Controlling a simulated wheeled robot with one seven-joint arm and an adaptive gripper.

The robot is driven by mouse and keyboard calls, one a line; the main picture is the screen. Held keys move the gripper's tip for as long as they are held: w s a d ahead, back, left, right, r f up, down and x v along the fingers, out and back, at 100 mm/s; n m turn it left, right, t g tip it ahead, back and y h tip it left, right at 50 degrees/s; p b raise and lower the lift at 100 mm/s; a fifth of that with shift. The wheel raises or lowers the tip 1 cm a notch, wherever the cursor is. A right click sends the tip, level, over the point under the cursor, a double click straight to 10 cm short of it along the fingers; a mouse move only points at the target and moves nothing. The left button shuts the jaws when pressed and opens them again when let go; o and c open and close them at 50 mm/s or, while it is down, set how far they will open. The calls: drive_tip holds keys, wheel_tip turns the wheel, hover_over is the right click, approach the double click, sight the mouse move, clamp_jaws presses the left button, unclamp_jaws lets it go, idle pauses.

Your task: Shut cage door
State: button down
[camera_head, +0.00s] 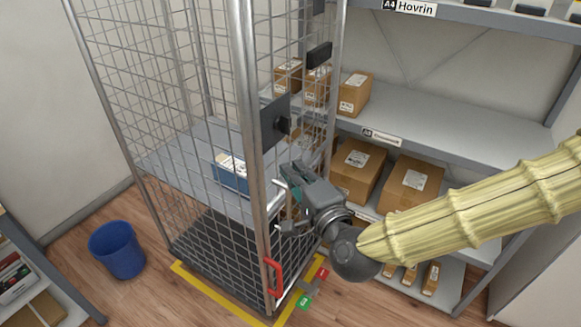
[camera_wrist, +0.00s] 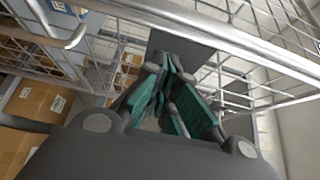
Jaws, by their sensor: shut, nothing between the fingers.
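The wire-mesh roll cage (camera_head: 150,95) stands left of centre on the floor. Its right-hand mesh panel (camera_head: 300,120) carries a dark plate (camera_head: 270,128) with a black knob and a small black block higher up; this looks like the cage door. I cannot tell whether it is fully closed. My gripper (camera_head: 288,178) is shut and empty, just below the plate and close to the panel. In the wrist view the teal-padded fingers (camera_wrist: 172,70) point at a dark plate (camera_wrist: 190,48) among metal bars. Whether they touch it is unclear.
Shelves with brown parcels (camera_head: 355,170) stand behind and right of my arm. A blue box (camera_head: 233,178) lies on the cage shelf. A red handle (camera_head: 273,278) sits low on the cage. A blue bin (camera_head: 117,252) stands left; yellow floor tape (camera_head: 205,290) borders the cage.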

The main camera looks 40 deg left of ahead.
drive_tip(key=s+a+b, duration=0.1)
drive_tip(key=s+b, duration=0.1)
drive_tip(key=s, duration=0.7)
drive_tip(key=shift+a, duration=0.35)
drive_tip(key=shift+f, duration=0.15)
drive_tip(key=w+d+f+n+g+h, duration=0.1)
drive_tip(key=w+d+f+h, duration=0.15)
drive_tip(key=d+f, duration=0.7)
drive_tip(key=w+d+f+n+h, duration=0.1)
drive_tip(key=d+f+h, duration=0.35)
drive_tip(key=f, duration=0.85)
drive_tip(key=w+d+f+g+h, duration=0.1)
drive_tip(key=w+d+f+h, duration=0.1)
drive_tip(key=d+f, duration=0.8)
drive_tip(key=s+d+f+g+h, duration=0.1)
drive_tip(key=s+d+f, duration=0.3)
drive_tip(key=d, duration=0.7)
drive_tip(key=s+d+f+n+g+h, duration=0.1)
drive_tip(key=s+d+f+g+h, duration=0.1)
drive_tip(key=s+d+f+h, duration=0.2)
drive_tip(key=s+d+f+n+g+h, duration=0.1)
drive_tip(key=s+d+f, duration=0.3)
drive_tip(key=d, duration=1.6)
wheel_tip(320, 180, down, 5)
drive_tip(key=shift+d+r+g+h, duration=0.2)
drive_tip(key=shift+g+h, duration=0.3)
drive_tip(key=shift+h, duration=0.3)
drive_tip(key=shift+a, duration=0.1)
